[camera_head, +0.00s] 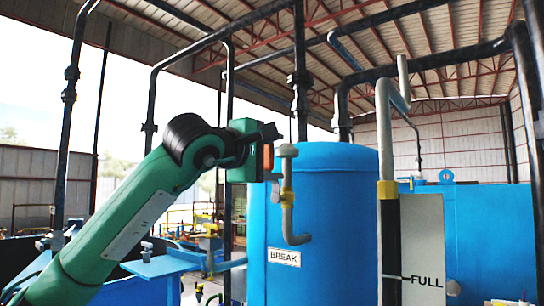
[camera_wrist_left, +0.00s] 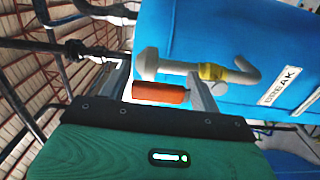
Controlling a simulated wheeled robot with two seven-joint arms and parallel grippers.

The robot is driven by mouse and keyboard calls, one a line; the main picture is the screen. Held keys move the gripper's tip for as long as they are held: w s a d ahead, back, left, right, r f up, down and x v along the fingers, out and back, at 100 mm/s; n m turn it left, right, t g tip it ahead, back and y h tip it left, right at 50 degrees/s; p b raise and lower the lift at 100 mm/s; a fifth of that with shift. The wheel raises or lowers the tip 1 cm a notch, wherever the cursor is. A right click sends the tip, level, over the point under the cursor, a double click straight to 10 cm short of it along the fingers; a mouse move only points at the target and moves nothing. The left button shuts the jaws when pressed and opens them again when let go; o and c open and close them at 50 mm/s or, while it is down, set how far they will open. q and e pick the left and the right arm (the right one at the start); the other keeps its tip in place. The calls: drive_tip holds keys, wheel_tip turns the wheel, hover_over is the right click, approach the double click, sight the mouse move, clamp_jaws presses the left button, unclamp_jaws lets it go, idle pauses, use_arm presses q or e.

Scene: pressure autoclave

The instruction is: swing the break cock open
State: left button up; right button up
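The break cock shows on the front of the blue tank (camera_head: 340,220) as a grey bent pipe with a yellow body (camera_head: 287,192), above the BREAK label (camera_head: 284,257). Its orange grip (camera_head: 267,157) stands about upright beside the pipe's top. In the left wrist view the orange grip (camera_wrist_left: 160,92) lies between my finger pads, with the yellow body (camera_wrist_left: 213,72) just beyond. My left gripper (camera_head: 273,153) is at the grip, its fingers apart, one towards each end of it. I cannot tell whether either finger touches it. My right gripper is out of view.
A grey pipe with a yellow collar (camera_head: 387,190) and a pale panel marked FULL (camera_head: 422,250) stand right of the tank. Dark pipes run overhead. The air left of the tank is fairly open.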

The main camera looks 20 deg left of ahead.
use_arm(q)
drive_tip(key=shift+s, duration=0.1)
drive_tip(key=shift+s+a+f+b, duration=0.1)
drive_tip(key=shift+s+a+b, duration=0.1)
drive_tip(key=shift+s+b, duration=0.2)
drive_tip(key=b+v, duration=0.5)
drive_tip(key=v, duration=0.7)
drive_tip(key=shift+s+a, duration=0.15)
drive_tip(key=shift+s, duration=0.2)
